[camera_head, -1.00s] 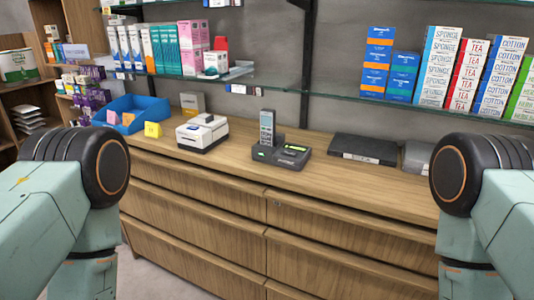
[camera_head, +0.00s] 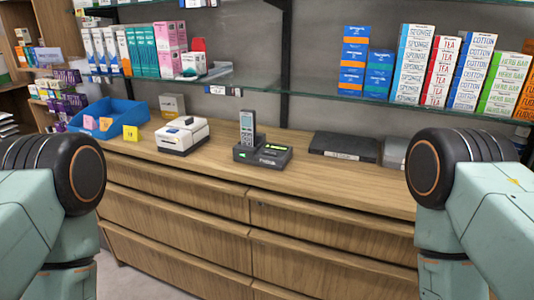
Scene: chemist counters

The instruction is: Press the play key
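A dark desk phone or answering machine (camera_head: 263,156) stands on the wooden counter near the middle of the camera_head view. A grey handset (camera_head: 247,127) stands upright at its back left. A small green lit mark (camera_head: 240,153) shows on its left front and a yellow-green display (camera_head: 272,148) on its right. The key labels are too small to read, so I cannot tell which key is play. My two arms come in at the left and right edges, well apart from the machine. Neither gripper is in view.
A white label printer (camera_head: 182,136) and a blue bin (camera_head: 112,114) stand left of the machine. A flat dark box (camera_head: 343,147) lies to its right. A glass shelf (camera_head: 300,93) with boxes runs above. The counter (camera_head: 310,182) in front is clear.

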